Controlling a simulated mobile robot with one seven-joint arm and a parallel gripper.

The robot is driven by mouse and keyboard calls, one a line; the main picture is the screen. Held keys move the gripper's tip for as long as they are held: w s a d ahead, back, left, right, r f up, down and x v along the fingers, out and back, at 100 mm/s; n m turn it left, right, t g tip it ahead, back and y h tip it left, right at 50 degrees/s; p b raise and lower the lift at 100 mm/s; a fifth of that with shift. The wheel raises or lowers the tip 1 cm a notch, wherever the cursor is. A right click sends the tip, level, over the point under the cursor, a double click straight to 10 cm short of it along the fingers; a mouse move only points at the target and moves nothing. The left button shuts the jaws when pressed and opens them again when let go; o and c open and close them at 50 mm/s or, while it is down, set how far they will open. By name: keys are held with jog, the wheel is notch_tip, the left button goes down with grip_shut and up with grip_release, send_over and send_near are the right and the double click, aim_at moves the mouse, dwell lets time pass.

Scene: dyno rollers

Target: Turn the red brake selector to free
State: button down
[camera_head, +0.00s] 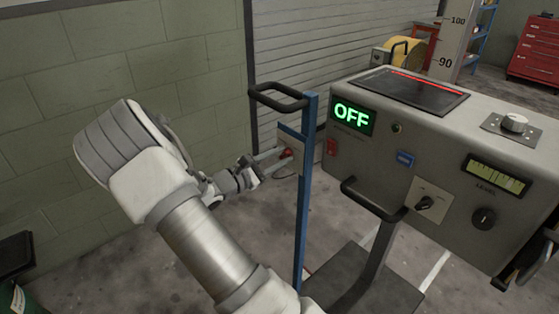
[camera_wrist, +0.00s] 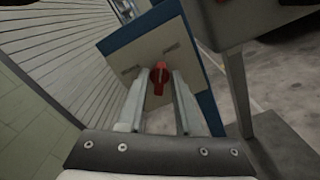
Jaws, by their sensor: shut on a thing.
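The red brake selector (camera_wrist: 159,76) is a small red knob on a pale plate (camera_wrist: 150,52) fixed to a blue panel, with a small label on each side of it too blurred to read. In the wrist view its pointed handle lies between my two fingers, pointing nearly along them. My gripper (camera_wrist: 159,88) is shut on the knob in the wrist view.
A grey console (camera_head: 440,150) with a green OFF display (camera_head: 352,117), knobs and a level gauge stands to the right. A black handle loop (camera_head: 278,97) tops the blue post. A black handle rail (camera_head: 370,200) stands before the console. Block wall lies left.

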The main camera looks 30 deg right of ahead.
jog(key=shift+f+m+b, duration=0.1)
jog(key=shift+m+b, duration=0.45)
jog(key=shift+m, duration=0.55)
jog(key=c, duration=0.9)
grip_release()
jog(key=a+p, duration=0.1)
jog(key=a, duration=0.4)
jog(key=s+a+p, duration=0.1)
jog(key=a, duration=0.5)
jog(key=s+a+p, duration=0.1)
jog(key=a, duration=0.5)
jog(key=shift+s+a, duration=0.2)
jog(key=shift+s, duration=0.05)
